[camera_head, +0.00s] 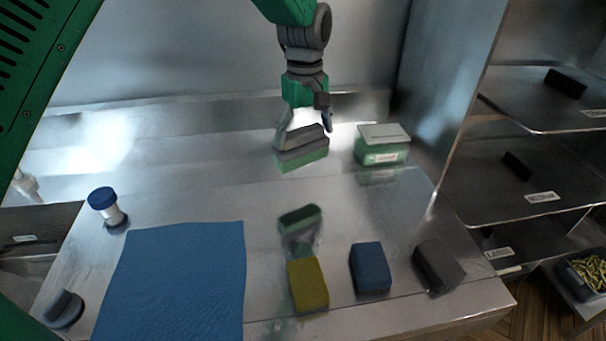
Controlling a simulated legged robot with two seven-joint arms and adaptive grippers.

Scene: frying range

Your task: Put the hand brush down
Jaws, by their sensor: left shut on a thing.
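The hand brush (302,156), with a grey top and a green lower part, is in the middle of the head view. My left gripper (305,124) comes down from the top and is shut on the brush's grey upper part. The brush is roughly level, held above the steel counter (205,190). A grey-green image of it shows lower on the shiny counter, apart from the brush, and looks like its reflection. My right gripper is not in view.
A green box with a pale lid (382,145) stands right of the brush. A yellow sponge (308,285), blue sponge (370,270) and grey block (439,265) line the front. A blue cloth (172,280) and blue-capped shaker (106,207) are left. Shelves (535,180) stand right.

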